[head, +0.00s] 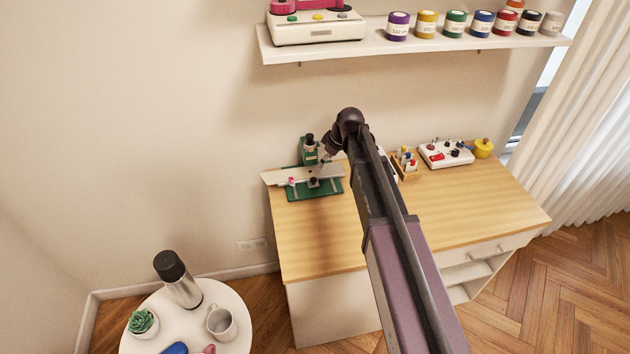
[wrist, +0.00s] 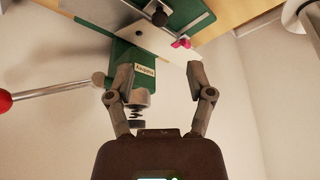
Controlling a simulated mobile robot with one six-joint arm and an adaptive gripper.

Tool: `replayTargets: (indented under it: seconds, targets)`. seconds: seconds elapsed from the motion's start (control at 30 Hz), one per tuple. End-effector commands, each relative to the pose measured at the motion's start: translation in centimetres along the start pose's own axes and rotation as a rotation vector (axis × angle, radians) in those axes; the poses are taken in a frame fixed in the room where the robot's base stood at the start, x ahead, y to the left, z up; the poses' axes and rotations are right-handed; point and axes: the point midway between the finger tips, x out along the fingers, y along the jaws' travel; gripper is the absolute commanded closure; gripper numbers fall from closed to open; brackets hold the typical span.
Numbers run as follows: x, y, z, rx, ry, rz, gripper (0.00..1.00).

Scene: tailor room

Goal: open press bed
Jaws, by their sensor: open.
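The green press (head: 310,151) stands at the back left of the wooden table. Its green base plate (head: 322,192) lies in front of the upright body, with a pale flat plate (head: 277,178) across it that sticks out to the left. A dark knob (head: 314,182) and a small pink piece (head: 291,181) sit on this part. In the wrist view, which looks upside down, the press body (wrist: 127,62), the pale plate (wrist: 160,43) and a lever with a red knob (wrist: 5,100) show. My gripper (wrist: 160,80) is open and empty, close to the press. Whether it touches is unclear.
A wooden block with small tools (head: 405,163), a white box with coloured parts (head: 446,153) and a yellow object (head: 483,148) stand further right. A shelf (head: 400,48) hangs above. The table's front area (head: 320,235) is clear. A round side table (head: 240,300) stands lower left.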

Motion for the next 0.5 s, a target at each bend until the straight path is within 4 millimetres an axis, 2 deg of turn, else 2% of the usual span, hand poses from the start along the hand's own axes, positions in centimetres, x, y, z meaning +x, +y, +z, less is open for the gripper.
replayTargets:
  seconds: [0.03,0.5]
  targets:
    - [0.8,0.0,0.1,0.000,0.000,0.000,0.31]
    - [4.7,0.1,0.1,0.001,0.000,0.000,0.31]
